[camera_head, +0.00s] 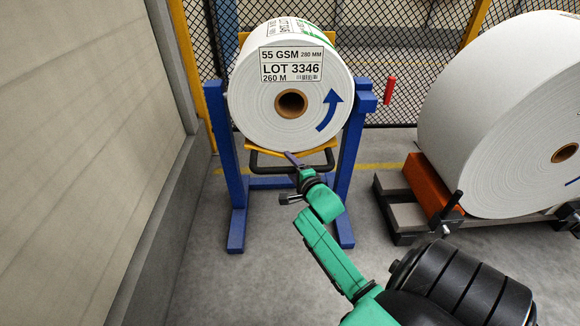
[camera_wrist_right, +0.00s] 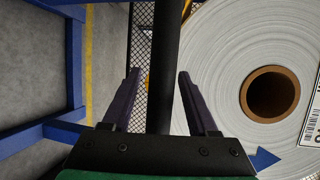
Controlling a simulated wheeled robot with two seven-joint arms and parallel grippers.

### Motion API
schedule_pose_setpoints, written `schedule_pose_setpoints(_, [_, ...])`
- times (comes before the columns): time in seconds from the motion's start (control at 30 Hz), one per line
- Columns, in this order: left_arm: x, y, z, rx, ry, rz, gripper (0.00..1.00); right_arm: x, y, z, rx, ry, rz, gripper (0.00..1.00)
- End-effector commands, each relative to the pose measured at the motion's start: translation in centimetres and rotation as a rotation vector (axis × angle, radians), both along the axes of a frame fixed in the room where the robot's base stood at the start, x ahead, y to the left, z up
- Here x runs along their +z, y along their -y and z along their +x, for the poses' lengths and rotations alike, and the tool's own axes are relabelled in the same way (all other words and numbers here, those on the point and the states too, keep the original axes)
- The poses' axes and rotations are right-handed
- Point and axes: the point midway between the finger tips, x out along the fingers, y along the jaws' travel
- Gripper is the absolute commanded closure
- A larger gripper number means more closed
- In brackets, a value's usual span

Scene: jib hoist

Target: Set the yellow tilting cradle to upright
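The yellow tilting cradle (camera_head: 320,148) sits in a blue stand (camera_head: 238,190) and carries a white paper roll (camera_head: 255,108). The roll lies on its side with its labelled end and brown core facing me. A black handle bar (camera_head: 262,168) runs below the cradle's front edge. My right gripper (camera_head: 291,159) is at this bar, below the roll. In the right wrist view, my right gripper (camera_wrist_right: 159,74) is open, with the black bar (camera_wrist_right: 164,60) between its dark fingers and a gap showing on both sides. My left gripper is not in view.
A larger white roll (camera_head: 490,110) rests on a low carriage with an orange block (camera_head: 432,185) at the right. A wall (camera_head: 90,130) stands close on the left. Mesh fencing (camera_head: 390,60) closes the back. Grey floor between stand and carriage is clear.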

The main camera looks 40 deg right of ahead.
Motion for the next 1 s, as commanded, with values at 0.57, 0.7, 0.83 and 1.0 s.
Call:
schedule_pose_setpoints(0.57, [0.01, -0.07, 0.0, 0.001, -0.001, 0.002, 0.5, -0.06, -0.05, -0.04, 0.001, -0.001, 0.001, 1.0])
schedule_pose_setpoints(0.7, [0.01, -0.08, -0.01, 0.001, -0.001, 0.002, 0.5, -0.08, -0.05, -0.05, 0.001, -0.001, 0.001, 1.0])
schedule_pose_setpoints(0.83, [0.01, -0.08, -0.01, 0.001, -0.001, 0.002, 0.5, -0.09, -0.06, -0.05, 0.001, -0.001, 0.001, 1.0])
schedule_pose_setpoints(1.0, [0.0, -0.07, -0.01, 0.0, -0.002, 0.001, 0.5, -0.11, -0.06, -0.06, 0.001, -0.002, 0.002, 1.0])
